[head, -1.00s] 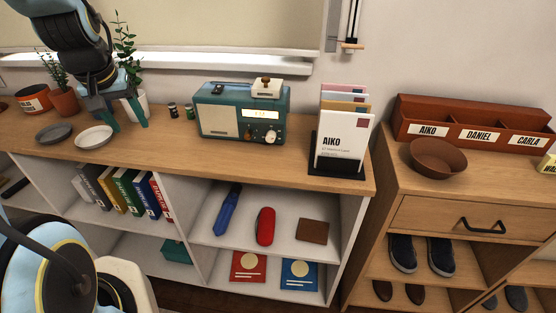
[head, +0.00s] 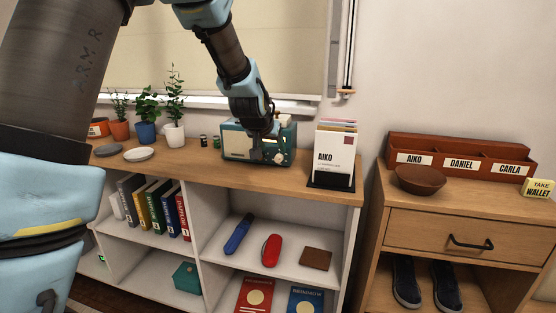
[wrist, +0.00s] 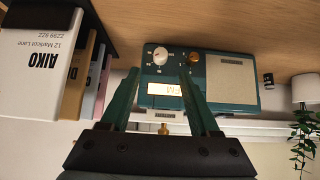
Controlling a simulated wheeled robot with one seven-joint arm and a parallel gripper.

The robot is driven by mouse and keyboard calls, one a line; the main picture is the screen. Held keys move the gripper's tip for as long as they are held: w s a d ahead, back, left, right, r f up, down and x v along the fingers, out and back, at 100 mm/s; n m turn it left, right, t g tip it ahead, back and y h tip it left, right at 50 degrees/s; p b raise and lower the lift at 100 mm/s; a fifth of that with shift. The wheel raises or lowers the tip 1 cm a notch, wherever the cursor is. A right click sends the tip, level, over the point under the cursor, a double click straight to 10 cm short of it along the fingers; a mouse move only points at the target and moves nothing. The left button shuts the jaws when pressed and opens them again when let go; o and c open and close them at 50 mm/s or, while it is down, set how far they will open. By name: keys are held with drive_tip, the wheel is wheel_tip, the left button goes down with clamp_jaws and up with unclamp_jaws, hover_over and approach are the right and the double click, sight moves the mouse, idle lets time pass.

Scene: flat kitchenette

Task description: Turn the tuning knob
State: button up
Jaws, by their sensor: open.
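The teal radio (head: 232,146) stands on the wooden shelf top; it also shows upside down in the wrist view (wrist: 230,80). Its front has a pale speaker panel, a lit display (wrist: 165,89), a larger white knob (wrist: 160,56) with marks around it, and a smaller knob (wrist: 193,57) beside it. I cannot read which knob is labelled tuning. My gripper (wrist: 160,74) is open and empty, in front of the radio. The white knob appears between its fingertips, apart from both. In the head view my wrist covers part of the radio.
A letter holder (head: 332,182) with envelopes stands close to the radio's right. Small jars (head: 216,142) and potted plants (head: 174,134) stand to its left. A brown bowl (head: 420,179) and a letter tray (head: 400,145) are on the right cabinet.

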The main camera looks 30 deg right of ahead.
sight(277, 158)
drive_tip(key=p+x, duration=0.1)
drive_tip(key=x, duration=0.7)
drive_tip(key=shift+w+f, duration=0.15)
clamp_jaws()
idle(0.3)
